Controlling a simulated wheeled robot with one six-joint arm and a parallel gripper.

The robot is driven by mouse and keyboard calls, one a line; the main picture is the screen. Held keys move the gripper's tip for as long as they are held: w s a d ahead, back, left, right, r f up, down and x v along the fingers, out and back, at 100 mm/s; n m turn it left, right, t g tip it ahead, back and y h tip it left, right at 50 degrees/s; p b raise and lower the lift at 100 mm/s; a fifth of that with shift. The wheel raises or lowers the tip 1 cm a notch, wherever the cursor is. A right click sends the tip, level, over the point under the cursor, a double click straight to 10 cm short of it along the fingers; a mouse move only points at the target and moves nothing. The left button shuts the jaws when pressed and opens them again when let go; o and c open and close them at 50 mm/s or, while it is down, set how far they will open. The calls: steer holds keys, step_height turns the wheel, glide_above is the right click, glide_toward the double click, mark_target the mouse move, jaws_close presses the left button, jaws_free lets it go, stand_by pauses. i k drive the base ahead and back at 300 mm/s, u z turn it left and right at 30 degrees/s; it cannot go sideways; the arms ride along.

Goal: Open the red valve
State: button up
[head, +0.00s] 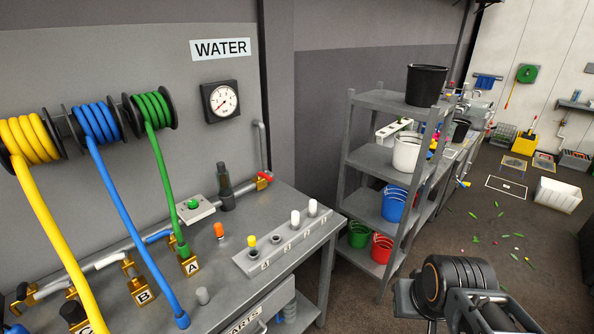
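The red valve (264,178) is a small red handle on a brass body. It sits on the grey pipe at the back right of the grey bench, near the wall corner. The pipe bends upward just behind it. The handle is too small to tell whether the valve is open or shut. A part of my arm shows at the bottom right, far to the right of the bench and apart from the valve. My gripper's fingers are not in view.
Green (153,108), blue (97,121) and yellow (29,139) hoses hang from wall reels down to the bench (215,268). A gauge (220,101) is above the pipe. A grey shelf (384,103) with buckets stands right of the bench. Open floor lies farther right.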

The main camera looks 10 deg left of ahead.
mark_target(260, 173)
steer(key=u, duration=0.1)
steer(key=i, duration=0.75)
steer(key=u, duration=0.95)
steer(key=i, duration=0.35)
steer(key=u, duration=0.35)
